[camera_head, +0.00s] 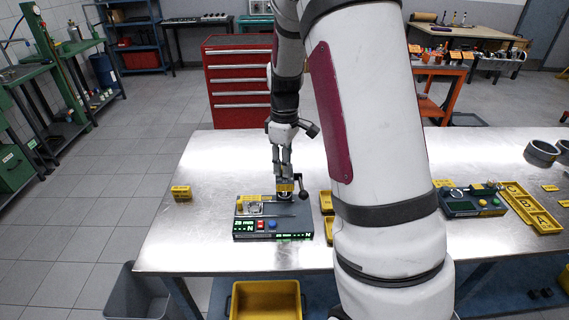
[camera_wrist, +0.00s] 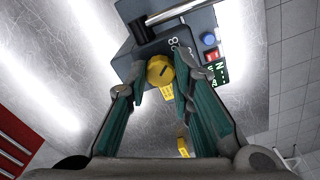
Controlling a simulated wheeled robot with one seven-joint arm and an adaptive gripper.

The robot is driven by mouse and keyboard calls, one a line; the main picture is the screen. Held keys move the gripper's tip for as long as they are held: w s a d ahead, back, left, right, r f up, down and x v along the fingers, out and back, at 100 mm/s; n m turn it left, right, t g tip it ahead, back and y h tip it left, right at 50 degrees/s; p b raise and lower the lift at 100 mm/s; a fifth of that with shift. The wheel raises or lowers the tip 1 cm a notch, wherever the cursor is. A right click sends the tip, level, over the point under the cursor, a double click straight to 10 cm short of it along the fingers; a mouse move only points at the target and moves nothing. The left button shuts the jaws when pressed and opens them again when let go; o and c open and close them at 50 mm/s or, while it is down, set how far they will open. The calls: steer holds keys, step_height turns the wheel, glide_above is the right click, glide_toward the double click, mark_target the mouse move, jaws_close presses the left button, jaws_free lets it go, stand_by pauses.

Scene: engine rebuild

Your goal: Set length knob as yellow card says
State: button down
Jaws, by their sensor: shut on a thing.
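The control box (camera_head: 273,228) stands on the bench's left part, with lit green displays and red and blue buttons on its front. It also shows at the top of the wrist view (camera_wrist: 150,48). A round yellow knob (camera_wrist: 160,70) with a dark mark sits on it. My gripper (camera_head: 285,186) points down at the box, and in the wrist view (camera_wrist: 160,88) its fingertips are closed at the knob's sides. They hide part of it. A small yellow card (camera_head: 181,192) stands left of the box; its writing is too small to read.
A lever with a black ball (camera_head: 301,177) rises close right of my gripper. Yellow bins (camera_head: 326,202) stand right of the box. A second device (camera_head: 470,203) and a yellow tray (camera_head: 530,209) lie farther right. The bench left of the box is mostly clear.

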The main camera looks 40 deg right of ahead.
steer(key=m, duration=0.4)
steer(key=shift+m, duration=0.3)
steer(key=m, duration=0.4)
steer(key=shift+m, duration=0.3)
steer(key=m, duration=0.4)
steer(key=shift+m, duration=2.2)
steer(key=c, duration=1.4)
jaws_free()
